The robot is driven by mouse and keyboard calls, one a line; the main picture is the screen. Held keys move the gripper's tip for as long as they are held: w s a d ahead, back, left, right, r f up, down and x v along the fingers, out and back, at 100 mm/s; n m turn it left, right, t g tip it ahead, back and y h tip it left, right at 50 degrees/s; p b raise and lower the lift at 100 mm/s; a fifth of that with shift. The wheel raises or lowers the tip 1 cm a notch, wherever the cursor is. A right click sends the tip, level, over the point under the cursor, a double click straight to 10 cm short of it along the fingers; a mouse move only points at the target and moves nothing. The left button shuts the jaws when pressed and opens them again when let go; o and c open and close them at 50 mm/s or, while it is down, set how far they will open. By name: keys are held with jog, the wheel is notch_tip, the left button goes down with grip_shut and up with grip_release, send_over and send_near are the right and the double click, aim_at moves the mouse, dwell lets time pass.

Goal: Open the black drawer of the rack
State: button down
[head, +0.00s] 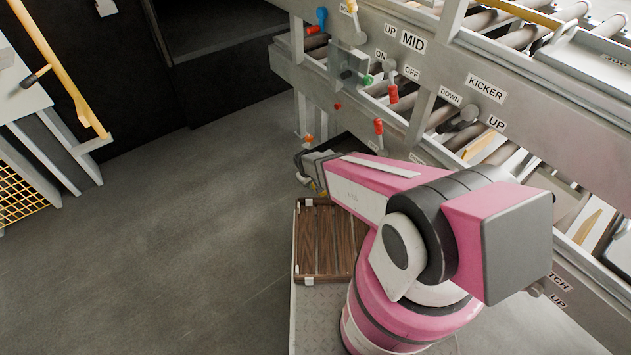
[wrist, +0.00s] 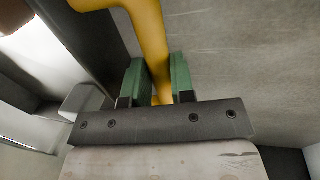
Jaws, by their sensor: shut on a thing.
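The rack (head: 400,65) is a grey metal frame with rollers, levers and labels. A dark, drawer-like part (head: 352,148) shows low at its left end, mostly hidden behind my arm. My gripper (head: 312,177) is beside this dark part. In the wrist view my gripper (wrist: 156,88) has its green fingers closed on a yellow bent bar (wrist: 148,30), which looks like a handle. A dark panel (wrist: 88,45) lies to the left of the bar. I cannot tell how far the drawer is out.
A wooden slatted tray (head: 325,240) lies just below my gripper in the picture. Grey floor (head: 180,235) is open to the left. A white unit with a yellow rail (head: 60,65) and yellow mesh (head: 18,195) stands at the far left. A dark cabinet (head: 215,40) is at the back.

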jog(key=c, duration=1)
grip_release()
jog(key=shift+o, duration=0.2)
notch_tip(320, 180, up, 11)
jog(key=s+a, duration=0.1)
jog(key=shift+s+a+f, duration=0.15)
jog(key=shift+a+f, duration=0.05)
jog(key=shift+a, duration=0.15)
jog(key=s+d+r+m+y, duration=0.1)
jog(key=s+d+r+m, duration=0.1)
jog(key=d+r, duration=0.8)
jog(key=s+d+r+m+g, duration=0.1)
jog(key=s+d+r+m, duration=0.2)
jog(key=d+r, duration=0.8)
jog(key=shift+s+m+y, duration=0.2)
jog(key=shift+m+y, duration=0.2)
jog(key=shift+m, duration=0.7)
